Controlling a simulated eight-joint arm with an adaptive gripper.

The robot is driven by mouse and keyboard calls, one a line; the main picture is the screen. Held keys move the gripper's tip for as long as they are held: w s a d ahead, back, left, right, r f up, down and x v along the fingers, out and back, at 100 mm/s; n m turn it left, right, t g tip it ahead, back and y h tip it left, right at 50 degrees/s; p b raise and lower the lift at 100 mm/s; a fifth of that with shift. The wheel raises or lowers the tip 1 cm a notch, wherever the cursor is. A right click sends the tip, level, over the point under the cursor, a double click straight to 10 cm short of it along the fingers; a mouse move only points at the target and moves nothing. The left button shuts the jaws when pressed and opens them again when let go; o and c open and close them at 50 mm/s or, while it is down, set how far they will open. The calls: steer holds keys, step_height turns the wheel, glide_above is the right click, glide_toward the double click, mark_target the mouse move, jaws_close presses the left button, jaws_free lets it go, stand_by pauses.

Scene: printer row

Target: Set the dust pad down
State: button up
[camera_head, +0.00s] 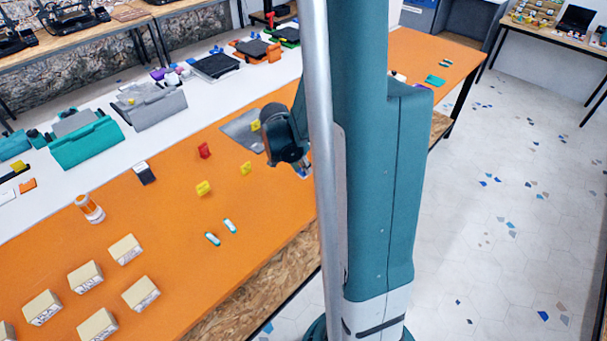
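My gripper (303,171) is low over the orange table (180,225), to the left of my teal column. Its fingers are small, dark and partly hidden behind my arm and the grey pole, so I cannot tell if they are open or shut, or if they hold anything. I cannot pick out the dust pad for sure. A flat grey sheet (236,131) lies on the table behind my gripper, with a yellow piece (255,126) at its right side.
Red (205,150) and yellow blocks (203,188), a dark box (145,173), two teal-white sticks (212,239), an orange-white bottle (90,208) and several beige boxes (85,276) stand left of my gripper. Teal (85,140) and grey bins (150,105) stand behind.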

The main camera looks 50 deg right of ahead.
mark_target(302, 170)
steer(key=shift+f+b, duration=0.4)
steer(key=shift+f, duration=1.45)
steer(key=shift+f, duration=0.2)
steer(key=o, duration=0.8)
steer(key=shift+c, duration=0.2)
steer(key=shift+r, duration=0.25)
steer(key=p+v, duration=0.2)
steer(key=v, duration=1)
steer(key=shift+a, duration=0.1)
